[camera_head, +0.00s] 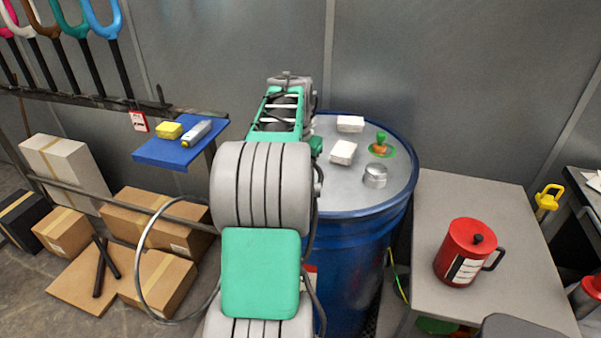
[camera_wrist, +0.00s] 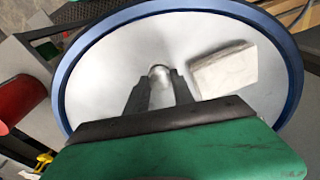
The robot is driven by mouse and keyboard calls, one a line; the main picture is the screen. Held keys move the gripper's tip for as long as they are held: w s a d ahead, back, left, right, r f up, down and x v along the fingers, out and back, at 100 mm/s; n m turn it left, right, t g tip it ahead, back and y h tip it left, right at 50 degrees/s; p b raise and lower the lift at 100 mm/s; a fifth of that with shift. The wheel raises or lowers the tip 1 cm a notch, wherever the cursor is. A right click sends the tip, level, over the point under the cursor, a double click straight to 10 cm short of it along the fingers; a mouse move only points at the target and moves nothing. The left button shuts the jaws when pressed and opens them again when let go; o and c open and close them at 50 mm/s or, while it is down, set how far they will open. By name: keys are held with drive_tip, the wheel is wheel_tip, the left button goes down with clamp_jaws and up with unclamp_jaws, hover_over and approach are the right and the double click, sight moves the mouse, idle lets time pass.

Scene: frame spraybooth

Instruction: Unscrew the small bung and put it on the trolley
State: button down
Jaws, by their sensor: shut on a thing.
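In the wrist view my gripper (camera_wrist: 158,77) is shut on a small silvery cylinder, which looks like the small bung (camera_wrist: 160,92), at the top of the blue drum (camera_wrist: 68,112). I cannot tell whether the bung is still seated in the lid or clear of it. In the head view the drum (camera_head: 360,232) stands behind my arm, which hides my gripper and the held bung. A wider silver cap (camera_head: 375,177) is on the lid. A grey-topped stand (camera_head: 440,205) is at the right; I cannot tell whether it is the trolley.
White blocks (camera_head: 350,124) and (camera_head: 342,152) and a green-and-orange knobbed piece (camera_head: 381,146) are on the lid. A white block (camera_wrist: 225,70) is close beside my gripper. A red jug (camera_head: 466,253) stands on the grey top. A blue shelf (camera_head: 170,153) holds small items; cardboard boxes are at left.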

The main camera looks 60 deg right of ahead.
drive_tip(key=c, duration=1.3)
unclamp_jaws()
